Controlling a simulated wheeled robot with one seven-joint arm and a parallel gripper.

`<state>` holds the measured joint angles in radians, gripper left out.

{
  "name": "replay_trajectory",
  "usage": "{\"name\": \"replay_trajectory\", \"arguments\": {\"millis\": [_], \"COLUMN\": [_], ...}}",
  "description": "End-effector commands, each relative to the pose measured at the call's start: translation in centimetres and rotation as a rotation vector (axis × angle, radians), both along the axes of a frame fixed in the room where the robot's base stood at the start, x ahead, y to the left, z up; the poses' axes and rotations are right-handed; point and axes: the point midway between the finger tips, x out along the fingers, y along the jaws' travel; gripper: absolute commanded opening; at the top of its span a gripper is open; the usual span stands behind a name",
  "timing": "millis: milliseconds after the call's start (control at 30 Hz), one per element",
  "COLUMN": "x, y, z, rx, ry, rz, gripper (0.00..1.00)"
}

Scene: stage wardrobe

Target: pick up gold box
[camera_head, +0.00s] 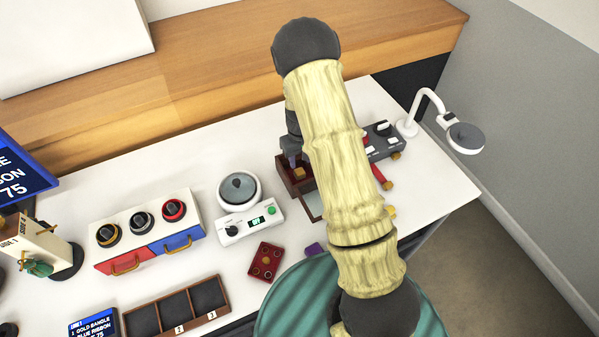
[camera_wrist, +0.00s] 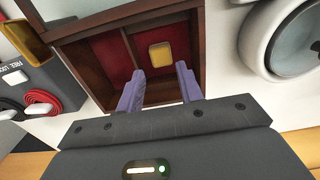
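The gold box (camera_wrist: 159,54) is a small yellow-gold block with rounded corners. It lies in a red-lined compartment of a dark wooden box (camera_wrist: 205,60). The fingers point into the compartment, with the gold box just past the tips. In the head view my gripper (camera_head: 291,155) is over the wooden box, and my arm hides part of that box.
A white scale (camera_head: 250,222) with a round pan stands left of the wooden box. A dark control box (camera_head: 383,142) and a white lamp (camera_head: 466,137) are to the right. A small red tray (camera_head: 265,262) and a drawer unit (camera_head: 150,232) are nearer the front left.

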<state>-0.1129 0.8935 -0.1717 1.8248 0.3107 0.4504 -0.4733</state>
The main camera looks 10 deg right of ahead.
Motion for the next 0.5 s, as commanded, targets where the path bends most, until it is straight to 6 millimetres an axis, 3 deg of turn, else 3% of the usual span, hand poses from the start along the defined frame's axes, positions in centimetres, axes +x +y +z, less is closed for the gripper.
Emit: {"name": "replay_trajectory", "arguments": {"millis": [100,500], "x": [0.00,0.00], "y": [0.01,0.04], "z": [-0.87,-1.33], "rx": [0.000,0.001], "ry": [0.000,0.000], "rz": [0.001,0.000], "gripper": [0.36,0.36]}}
